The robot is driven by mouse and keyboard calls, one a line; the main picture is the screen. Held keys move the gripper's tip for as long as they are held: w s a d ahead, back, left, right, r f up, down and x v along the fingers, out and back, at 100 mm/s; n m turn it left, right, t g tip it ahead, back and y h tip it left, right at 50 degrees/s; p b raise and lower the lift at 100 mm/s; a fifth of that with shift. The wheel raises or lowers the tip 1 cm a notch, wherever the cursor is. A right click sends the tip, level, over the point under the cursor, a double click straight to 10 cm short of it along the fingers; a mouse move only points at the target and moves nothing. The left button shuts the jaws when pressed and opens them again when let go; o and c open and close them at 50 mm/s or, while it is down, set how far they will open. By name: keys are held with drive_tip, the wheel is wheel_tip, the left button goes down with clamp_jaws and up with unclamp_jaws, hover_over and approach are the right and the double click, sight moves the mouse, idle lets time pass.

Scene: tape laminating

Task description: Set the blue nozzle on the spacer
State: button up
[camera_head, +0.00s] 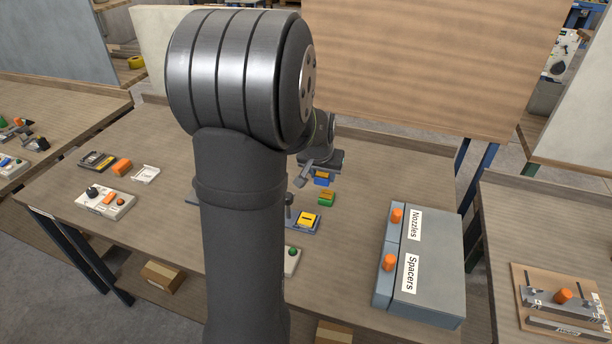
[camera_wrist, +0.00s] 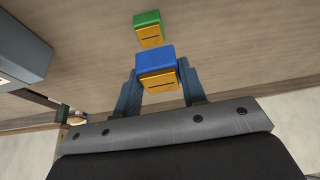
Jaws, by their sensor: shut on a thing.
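The blue nozzle (camera_wrist: 156,62), a small block with a yellow slotted face, sits between the two fingers of my gripper (camera_wrist: 158,72) in the wrist view. My gripper is shut on it. In the head view the blue nozzle (camera_head: 321,181) shows just below my wrist, near the middle of the table. A green block with a yellow slotted face (camera_head: 327,199) is close in front of it; it also shows beyond the nozzle in the wrist view (camera_wrist: 148,28), apart from it. It looks like the spacer, but no label confirms this.
A yellow block (camera_head: 308,219) rests on a grey-blue holder, partly behind my arm. Grey boxes marked Nozzles (camera_head: 425,221) and Spacers (camera_head: 431,283), with orange knobs, stand at right. A white control box (camera_head: 105,203) is at left. The table between green block and boxes is clear.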

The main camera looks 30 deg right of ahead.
drive_tip(key=s+a+m+g+h, duration=0.1)
drive_tip(key=s+a+m+g, duration=0.2)
drive_tip(key=m, duration=1)
drive_tip(key=a+g, duration=0.2)
drive_tip(key=shift+a+f, duration=0.25)
drive_tip(key=shift+a, duration=0.05)
drive_tip(key=m, duration=0.1)
drive_tip(key=a+m+g, duration=0.1)
drive_tip(key=m, duration=0.3)
drive_tip(key=shift+s+a+r+g+y, duration=0.2)
drive_tip(key=shift+s+a+g+y, duration=0.1)
drive_tip(key=shift+s+y, duration=0.1)
hover_over(310, 219)
drive_tip(key=a, duration=0.1)
drive_tip(key=shift+w+f, duration=0.25)
drive_tip(key=shift+f, duration=1.15)
drive_tip(key=shift+w+f, duration=0.2)
drive_tip(key=shift+f, duration=1.15)
drive_tip(key=shift+f, duration=0.7)
drive_tip(key=o, duration=1.1)
